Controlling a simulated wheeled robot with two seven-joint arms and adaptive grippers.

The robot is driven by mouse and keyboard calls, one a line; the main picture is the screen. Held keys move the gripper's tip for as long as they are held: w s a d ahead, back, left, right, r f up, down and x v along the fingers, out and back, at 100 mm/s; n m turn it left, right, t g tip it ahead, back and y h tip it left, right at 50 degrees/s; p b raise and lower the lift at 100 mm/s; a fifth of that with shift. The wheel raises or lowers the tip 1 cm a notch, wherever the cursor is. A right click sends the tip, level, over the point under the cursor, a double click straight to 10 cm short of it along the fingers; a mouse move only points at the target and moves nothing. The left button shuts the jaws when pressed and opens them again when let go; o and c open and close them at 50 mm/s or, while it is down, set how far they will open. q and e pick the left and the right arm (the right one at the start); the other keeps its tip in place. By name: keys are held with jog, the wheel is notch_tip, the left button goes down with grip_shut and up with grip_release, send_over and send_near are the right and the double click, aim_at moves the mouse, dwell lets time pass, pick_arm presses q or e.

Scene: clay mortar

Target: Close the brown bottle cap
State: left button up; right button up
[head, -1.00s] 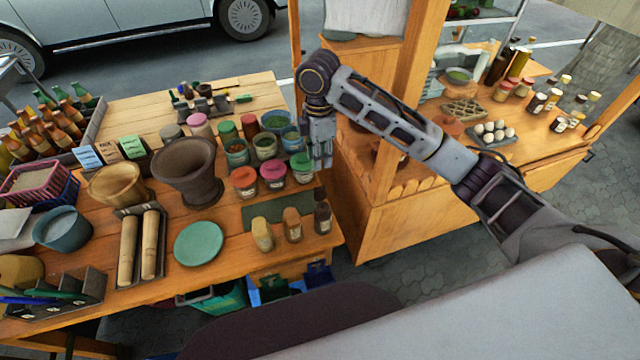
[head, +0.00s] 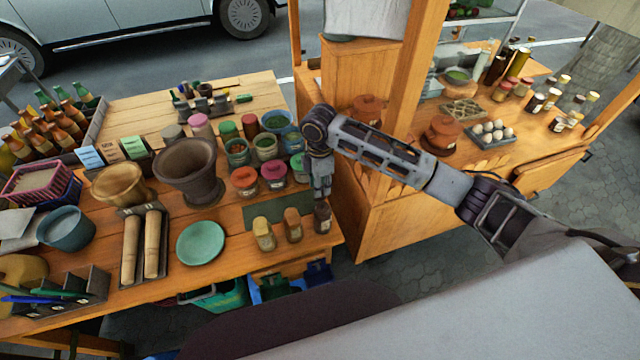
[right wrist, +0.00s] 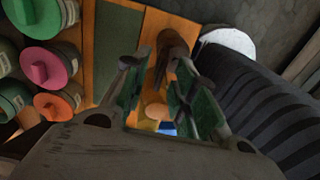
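The small dark brown bottle (head: 322,218) stands upright at the right front corner of the wooden table, at the end of a row with two yellowish jars. My right gripper (head: 322,193) points down directly above its top in the head view. In the right wrist view the fingers (right wrist: 156,68) are apart, and the brown bottle (right wrist: 171,43) shows between and beyond their tips. I cannot tell whether the fingers touch it. The state of the bottle's cap is hard to make out. My left gripper is not in view.
Two yellowish jars (head: 264,234) (head: 293,224) stand left of the bottle. Jars with red, pink (head: 274,174) and green lids crowd behind. A bare dark green mat (head: 262,211) lies between. The table's right edge is close, with a wooden cabinet (head: 385,215) beyond.

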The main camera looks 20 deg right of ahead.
jog(key=shift+f, duration=0.2)
grip_shut()
